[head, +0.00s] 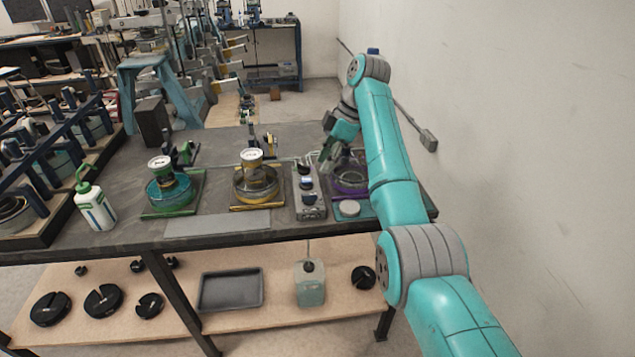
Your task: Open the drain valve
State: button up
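My teal arm reaches over the bench from the right. My gripper (331,157) points down near a purple-based round dish (352,188) at the right end of the bench, close to the grey control box (309,205) with dark knobs. The arm partly hides the dish. The fingers are small and dark here, so I cannot tell whether they are open or touching anything. I cannot make out for sure which part is the drain valve or its lever; it may be small or hidden by my gripper.
A yellow-based cell (257,184) and a green-based cell (170,190) stand left of the control box. A white squeeze bottle (94,207) stands at the bench's left. A clear jug (310,285) and a dark tray (230,290) are on the lower shelf. A wall bounds the right side.

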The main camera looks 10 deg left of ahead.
aim_at(309, 194)
jog(key=x, duration=1)
jog(key=shift+s+a+f, duration=0.1)
jog(key=shift+a+f, duration=0.05)
jog(key=shift+f, duration=0.1)
grip_shut()
